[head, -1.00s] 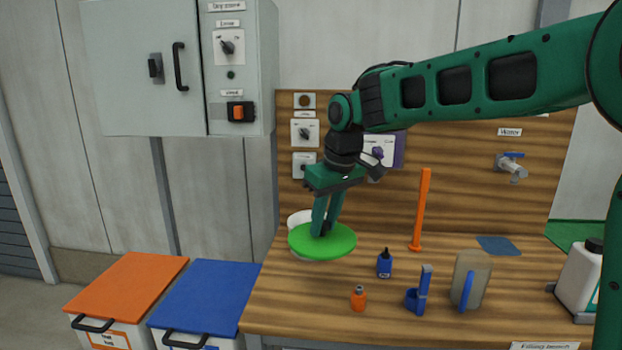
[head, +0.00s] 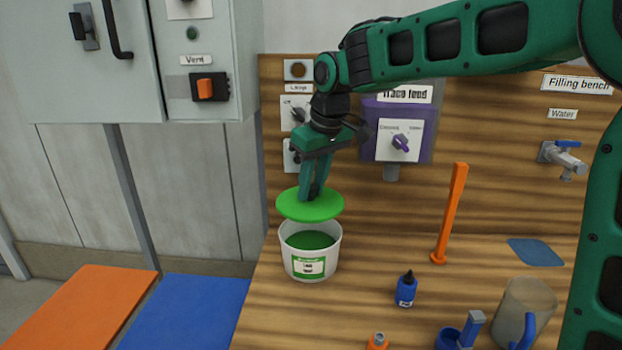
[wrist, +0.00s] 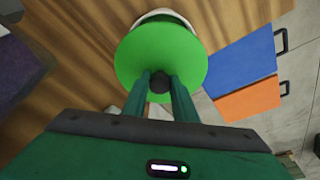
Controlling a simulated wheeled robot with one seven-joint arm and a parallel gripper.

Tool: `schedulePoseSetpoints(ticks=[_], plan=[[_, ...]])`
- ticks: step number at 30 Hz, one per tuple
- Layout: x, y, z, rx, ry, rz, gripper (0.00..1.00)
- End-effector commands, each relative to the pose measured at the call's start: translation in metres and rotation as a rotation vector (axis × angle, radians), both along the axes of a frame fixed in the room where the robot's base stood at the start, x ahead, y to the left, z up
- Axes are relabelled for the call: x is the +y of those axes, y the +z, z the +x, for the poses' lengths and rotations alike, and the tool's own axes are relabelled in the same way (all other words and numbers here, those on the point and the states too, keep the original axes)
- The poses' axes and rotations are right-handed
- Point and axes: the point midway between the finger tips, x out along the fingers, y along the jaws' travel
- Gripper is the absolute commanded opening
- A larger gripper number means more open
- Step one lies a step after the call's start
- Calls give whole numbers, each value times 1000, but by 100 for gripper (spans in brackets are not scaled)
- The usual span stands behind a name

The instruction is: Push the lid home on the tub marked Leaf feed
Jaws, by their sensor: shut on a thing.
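The white tub (head: 290,262) stands on the left end of the wooden bench, with green contents showing inside. Its green and white label (head: 308,267) is too small to read surely. My gripper (head: 312,194) is shut on the dark knob of a green lid (head: 300,210). The lid is held above the tub, apart from its rim, over its back part. In the wrist view the green lid (wrist: 135,62) hides most of the tub, whose white rim (wrist: 160,17) shows beyond it. The knob (wrist: 160,82) sits between the fingertips.
An orange upright post (head: 450,215), a blue bottle (head: 406,290), an orange bottle (head: 377,342) and a jug (head: 525,305) stand to the right on the bench. A purple dispenser (head: 420,110) hangs on the back panel. Orange (head: 75,310) and blue (head: 185,312) bin lids lie left.

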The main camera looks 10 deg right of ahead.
Motion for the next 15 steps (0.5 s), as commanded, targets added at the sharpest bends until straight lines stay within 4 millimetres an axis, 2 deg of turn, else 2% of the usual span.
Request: schedulePoseSetpoints(ticks=[8, 15], plan=[[-3, -8, 1, 2, -5, -1, 3], [-6, -25, 1, 2, -8, -1, 3]])
